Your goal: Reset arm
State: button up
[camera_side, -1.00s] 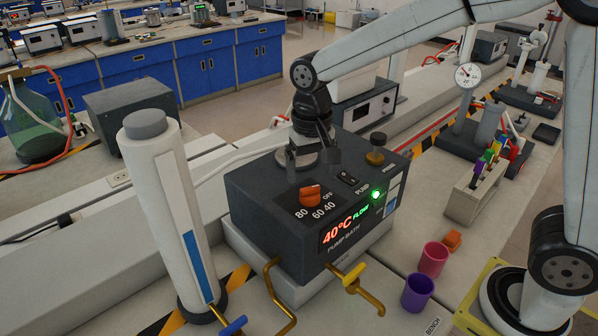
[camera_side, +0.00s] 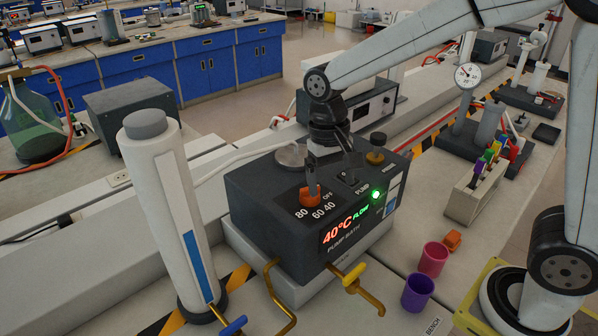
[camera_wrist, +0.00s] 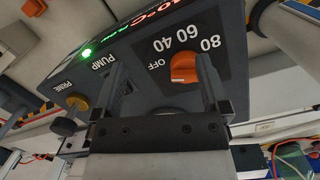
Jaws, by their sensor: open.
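My gripper (camera_side: 331,182) is open and points down over the top of the dark pump bath (camera_side: 262,206). In the wrist view its two fingers (camera_wrist: 163,75) stand apart with nothing held. The orange dial knob (camera_side: 309,195) is on the bath's top beside one finger. In the wrist view the knob (camera_wrist: 183,68) shows close to the right finger; I cannot tell whether they touch. The display (camera_side: 345,229) reads 40°C FLOW in red and green. The green lamp (camera_side: 376,195) is lit. My gripper partly hides the PUMP switch.
A round metal lid (camera_side: 291,154) and a brass-coloured PRIME knob (camera_side: 376,155) are also on the bath's top. A tall white cylinder (camera_side: 170,205) stands left. Pink (camera_side: 433,257) and purple (camera_side: 417,293) cups stand right. Yellow-handled pipes (camera_side: 352,279) stick out in front.

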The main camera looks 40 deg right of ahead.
jog(key=s+d+f+n+t, duration=0.3)
jog(key=s+d+f+t, duration=0.1)
jog(key=s+d+f, duration=0.2)
notch_tip(320, 180, down, 2)
jog(key=shift+s+d+f+n, duration=0.1)
jog(key=shift+s+d+n, duration=0.25)
jog(key=shift+s, duration=0.4)
